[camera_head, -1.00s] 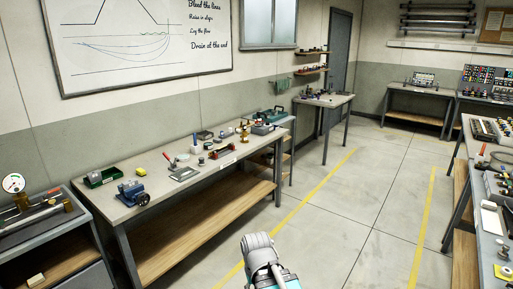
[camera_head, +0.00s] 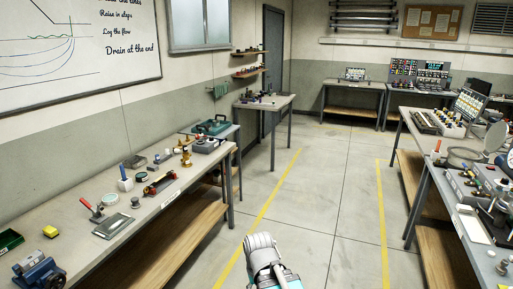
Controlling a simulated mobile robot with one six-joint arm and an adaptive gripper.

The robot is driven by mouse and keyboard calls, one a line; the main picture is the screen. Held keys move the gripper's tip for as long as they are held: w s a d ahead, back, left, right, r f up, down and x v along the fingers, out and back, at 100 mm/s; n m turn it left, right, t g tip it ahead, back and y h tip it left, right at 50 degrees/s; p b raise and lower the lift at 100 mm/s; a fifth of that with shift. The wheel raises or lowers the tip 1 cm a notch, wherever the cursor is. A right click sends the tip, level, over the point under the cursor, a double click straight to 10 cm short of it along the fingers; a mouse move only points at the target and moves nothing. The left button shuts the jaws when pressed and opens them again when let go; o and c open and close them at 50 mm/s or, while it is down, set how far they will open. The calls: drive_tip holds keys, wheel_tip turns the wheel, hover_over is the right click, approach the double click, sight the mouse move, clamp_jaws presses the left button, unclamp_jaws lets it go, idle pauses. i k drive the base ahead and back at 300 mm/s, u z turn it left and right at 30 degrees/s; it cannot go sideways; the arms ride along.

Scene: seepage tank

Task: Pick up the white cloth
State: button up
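I cannot make out a white cloth for certain in this view. A flat white item (camera_head: 472,226) lies on the right-hand bench, but I cannot tell whether it is cloth, paper or a tray. A grey and teal part of my own arm shows at the bottom centre, over the floor and away from both benches. My gripper's fingers are not in view.
The left bench (camera_head: 76,233) carries a green bin (camera_head: 9,241), a blue vise (camera_head: 40,275) and several tools. The right bench (camera_head: 443,206) is crowded with equipment. A clear floor aisle (camera_head: 312,200) runs between yellow lines.

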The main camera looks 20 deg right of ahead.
sight(462, 207)
drive_tip(key=z, duration=0.2)
drive_tip(key=i, duration=0.7)
drive_tip(key=z, duration=0.85)
drive_tip(key=i, duration=0.55)
drive_tip(key=z, duration=0.9)
drive_tip(key=i, duration=0.8)
drive_tip(key=z, duration=0.4)
drive_tip(key=k, duration=0.95)
drive_tip(key=z, duration=0.15)
drive_tip(key=i, duration=0.15)
